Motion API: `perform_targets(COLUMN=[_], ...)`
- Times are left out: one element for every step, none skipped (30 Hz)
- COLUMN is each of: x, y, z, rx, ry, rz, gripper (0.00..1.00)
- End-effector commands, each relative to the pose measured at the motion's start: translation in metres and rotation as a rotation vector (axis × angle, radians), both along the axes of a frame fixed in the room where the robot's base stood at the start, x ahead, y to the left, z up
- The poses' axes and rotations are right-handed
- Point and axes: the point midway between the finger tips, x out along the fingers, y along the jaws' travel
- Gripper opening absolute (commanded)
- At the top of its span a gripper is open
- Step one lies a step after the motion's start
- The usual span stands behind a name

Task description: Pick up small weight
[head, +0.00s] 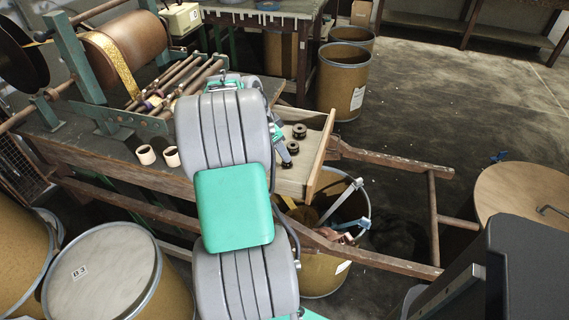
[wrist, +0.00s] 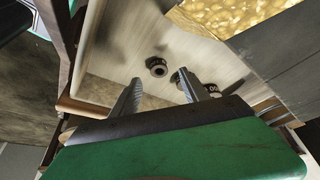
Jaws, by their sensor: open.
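Small dark round weights lie in an open wooden drawer (head: 321,150). In the head view, one weight (head: 299,131) lies nearer the back and another (head: 292,147) just in front of it. In the wrist view, one dark weight (wrist: 157,66) shows between and beyond the fingertips. Another dark weight (wrist: 211,90) is beside the right finger, which partly hides the dark pieces there. I cannot tell which is the small weight by size. My gripper (wrist: 160,78) is open and empty, pointing down toward the drawer floor. In the head view, my arm hides most of the gripper.
The workbench (head: 120,148) carries a large brown roller (head: 128,50) and two pale rings (head: 145,154). A bin (head: 343,80) stands behind the drawer. An open bin (head: 322,272) with tools stands below it. A wooden frame (head: 390,161) juts out right.

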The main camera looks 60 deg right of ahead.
Motion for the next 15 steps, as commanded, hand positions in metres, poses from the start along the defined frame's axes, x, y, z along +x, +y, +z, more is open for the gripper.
perform_targets(x=[-0.002, -0.004, -0.006, -0.008, -0.01, -0.011, -0.012, -0.012, -0.012, -0.012, -0.011, -0.011, -0.011, -0.011, -0.011], y=[-0.002, -0.003, -0.005, -0.007, -0.009, -0.011, -0.013, -0.014, -0.015, -0.015, -0.015, -0.015, -0.015, -0.015, -0.015], z=[-0.006, -0.01, -0.016, -0.021, -0.027, -0.034, -0.038, -0.041, -0.043, -0.044, -0.044, -0.043, -0.043, -0.043, -0.043], rx=[0.001, 0.002, 0.002, 0.002, 0.003, 0.003, 0.002, 0.002, 0.001, -0.001, -0.001, -0.001, -0.001, -0.001, -0.001], ry=[0.0, 0.0, 0.001, 0.001, 0.001, 0.001, 0.001, 0.001, -0.001, -0.001, -0.002, -0.001, -0.001, -0.001, -0.001], rz=[0.0, -0.002, -0.002, -0.002, -0.001, 0.0, 0.001, 0.001, 0.001, 0.002, 0.003, 0.004, 0.004, 0.004, 0.004], gripper=[0.53, 0.53, 0.53, 0.53, 0.53, 0.53, 0.53, 0.53, 0.53, 0.53, 0.53, 0.53, 0.53, 0.53, 0.52])
